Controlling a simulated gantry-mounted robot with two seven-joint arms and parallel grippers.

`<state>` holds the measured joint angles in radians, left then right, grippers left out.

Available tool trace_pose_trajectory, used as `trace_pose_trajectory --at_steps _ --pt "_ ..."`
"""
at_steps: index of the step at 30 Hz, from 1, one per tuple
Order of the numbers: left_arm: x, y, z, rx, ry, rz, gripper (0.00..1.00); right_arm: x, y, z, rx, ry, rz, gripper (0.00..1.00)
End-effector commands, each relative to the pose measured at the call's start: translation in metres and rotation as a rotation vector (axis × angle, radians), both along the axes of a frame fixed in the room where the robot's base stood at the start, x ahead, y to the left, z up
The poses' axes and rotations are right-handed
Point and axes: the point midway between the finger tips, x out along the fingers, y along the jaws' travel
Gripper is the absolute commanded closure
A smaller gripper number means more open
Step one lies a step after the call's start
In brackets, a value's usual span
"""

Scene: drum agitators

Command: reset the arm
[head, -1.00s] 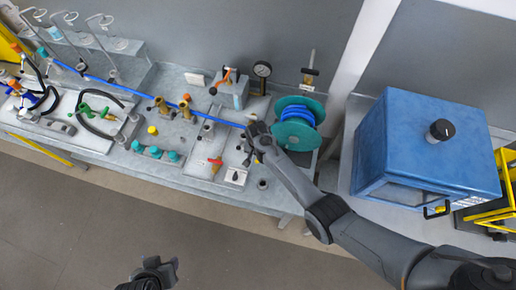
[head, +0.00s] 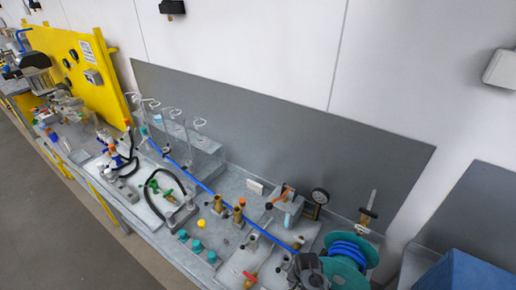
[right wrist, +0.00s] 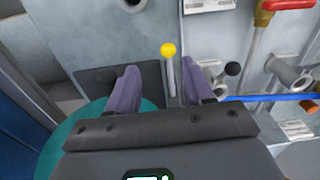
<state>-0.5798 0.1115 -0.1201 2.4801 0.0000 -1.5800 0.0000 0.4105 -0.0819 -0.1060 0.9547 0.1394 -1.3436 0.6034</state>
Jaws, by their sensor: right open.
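My right gripper (head: 308,272) is at the lower edge of the head view, just left of the teal reel (head: 352,250) with blue hose. In the right wrist view its two purple-grey fingers (right wrist: 160,88) are apart with nothing gripped. A thin lever with a yellow ball (right wrist: 168,50) shows between and beyond the fingertips; I cannot tell whether it touches them. The teal reel is partly hidden beneath the gripper in that view. My left gripper is in neither current view.
The blue hose (head: 215,193) runs along the grey bench past brass valves (head: 238,210) and teal caps (head: 197,246). A pressure gauge (head: 320,196) stands behind. A red-handled valve (right wrist: 285,5) and a black knob (right wrist: 232,68) are near the right gripper. A blue box (head: 462,272) is at right.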

Motion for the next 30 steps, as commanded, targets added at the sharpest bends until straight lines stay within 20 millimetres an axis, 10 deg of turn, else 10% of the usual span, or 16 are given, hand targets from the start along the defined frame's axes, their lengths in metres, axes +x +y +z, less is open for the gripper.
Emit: trace_pose_trajectory --at_steps 8,21,30 --pt "0.0 0.001 0.0 0.005 0.0 -0.003 0.57 -0.071 -0.026 0.018 -0.014 -0.084 0.202 0.49" --pt "0.0 0.003 -0.001 0.015 0.001 -0.009 0.57 -0.217 -0.043 0.133 -0.088 -0.227 0.619 0.49" --pt "0.0 0.002 0.0 0.007 0.001 -0.005 0.57 -0.263 -0.042 0.187 -0.115 -0.274 0.76 0.49"
